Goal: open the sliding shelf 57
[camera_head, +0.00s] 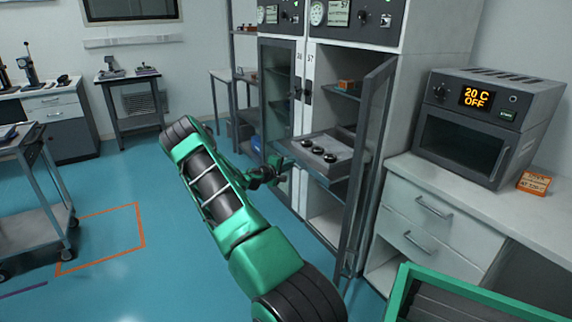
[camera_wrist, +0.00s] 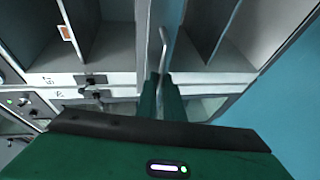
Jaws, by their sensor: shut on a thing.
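The cabinet labelled 57 (camera_head: 331,205) stands with its grey door (camera_head: 371,150) swung open. The sliding shelf 57 (camera_head: 325,172) sticks out of the cabinet front, level, with three black round pieces (camera_head: 318,149) on it. In the wrist view, my gripper's green fingers (camera_wrist: 162,90) are close together around the lower end of a thin grey bar, the shelf handle (camera_wrist: 163,45). The exact grip is partly hidden by the fingers. The label 57 (camera_wrist: 48,80) also shows there.
The neighbouring cabinet's dark glass door (camera_head: 277,95) is closed, left of the open one. An oven (camera_head: 470,145) reading 20 C OFF stands on the right-hand counter (camera_head: 450,185). A grey cart (camera_head: 35,205) is at the left. Blue floor (camera_head: 150,210) is clear between.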

